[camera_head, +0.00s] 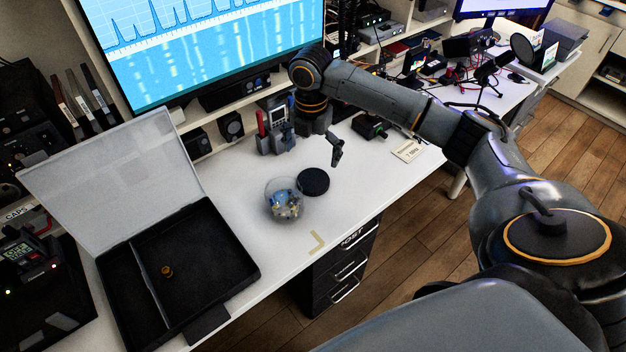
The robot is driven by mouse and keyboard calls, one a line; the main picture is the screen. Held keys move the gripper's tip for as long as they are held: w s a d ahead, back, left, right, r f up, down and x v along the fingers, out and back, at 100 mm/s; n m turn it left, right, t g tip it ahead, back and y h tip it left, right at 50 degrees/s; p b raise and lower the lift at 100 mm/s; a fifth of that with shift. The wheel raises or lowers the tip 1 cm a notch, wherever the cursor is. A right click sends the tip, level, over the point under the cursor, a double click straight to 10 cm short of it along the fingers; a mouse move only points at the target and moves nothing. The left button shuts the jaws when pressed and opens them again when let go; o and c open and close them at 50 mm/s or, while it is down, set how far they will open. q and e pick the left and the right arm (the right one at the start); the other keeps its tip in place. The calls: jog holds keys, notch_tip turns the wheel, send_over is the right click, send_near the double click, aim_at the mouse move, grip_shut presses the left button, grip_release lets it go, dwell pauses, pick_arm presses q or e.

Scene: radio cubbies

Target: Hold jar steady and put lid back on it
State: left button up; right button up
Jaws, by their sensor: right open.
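A clear round jar (283,205) with small blue and metallic parts inside stands on the white desk. A black round lid (313,182) lies flat on the desk just right of and behind the jar, apart from its open top as far as I can tell. My right gripper (333,158) is open and empty, above the desk behind and to the right of the lid, touching neither lid nor jar. Its arm reaches in from the right. My left gripper is not in view.
An open black case (220,265) with a raised grey lid covers the desk's left side. A tool holder (275,135) stands behind the jar, and a small label card (408,151) lies at the right. A black drawer unit (343,268) is under the desk. Desk in front of the jar is clear.

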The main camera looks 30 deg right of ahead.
aim_at(313, 180)
jog(key=shift+f, duration=1.7)
jog(key=shift+w+d+f, duration=0.1)
jog(key=shift+d+f, duration=0.1)
jog(key=shift+f, duration=1.1)
jog(key=shift+d+f, duration=0.15)
jog(key=shift+f, duration=1.15)
jog(key=c, duration=0.9)
jog(key=shift+r, duration=0.1)
notch_tip(313, 180, up, 10)
